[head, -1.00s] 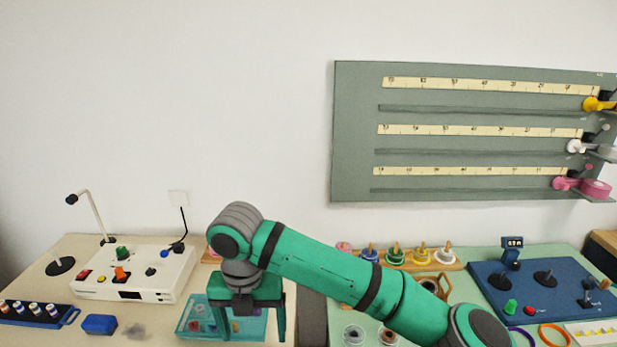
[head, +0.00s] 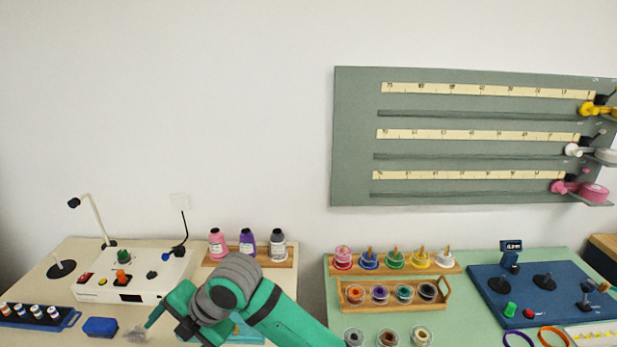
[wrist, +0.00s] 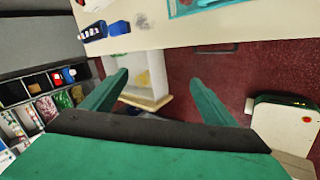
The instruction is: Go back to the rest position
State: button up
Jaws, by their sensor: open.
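My gripper (wrist: 157,88) shows in the wrist view with its two green fingers spread wide and nothing between them. Beyond the fingers are the counter's front edge, a pale open drawer-like box (wrist: 158,80) and the red floor. In the head view my gripper (head: 168,322) is low at the front of the left counter, right of the blue block (head: 100,326). My green arm reaches in from the bottom and hides most of the teal tray (head: 250,333).
A white device (head: 135,275) with buttons and a bottle rack (head: 38,316) stand on the left counter. Thread cones (head: 247,243) stand behind my arm. The right counter holds spool racks (head: 395,264) and a blue board (head: 535,290). A dark gap separates the counters.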

jog(key=w+a+r+m+t+y, duration=0.2)
jog(key=a+m+t+y, duration=0.45)
jog(key=m, duration=0.45)
jog(key=s+d+f+m+t+h, duration=0.4)
jog(key=s+d+f+m+h, duration=0.1)
jog(key=d+f+m, duration=0.45)
jog(key=s+d+f+m+t+h, duration=0.5)
jog(key=d+f+m, duration=0.3)
jog(key=d+m, duration=0.2)
jog(key=s+d+h, duration=0.1)
jog(key=s+d, duration=0.4)
jog(key=s, duration=0.2)
jog(key=s+d+f+m+h, duration=0.1)
jog(key=s+d, duration=0.3)
jog(key=s, duration=0.4)
jog(key=s+d+f+g+h, duration=0.1)
jog(key=s+d+h, duration=0.1)
jog(key=s+d, duration=0.3)
jog(key=s, duration=0.3)
jog(key=shift+s+d+f+m, duration=0.2)
jog(key=shift+s+d+m, duration=0.05)
jog(key=shift+d+m, duration=0.1)
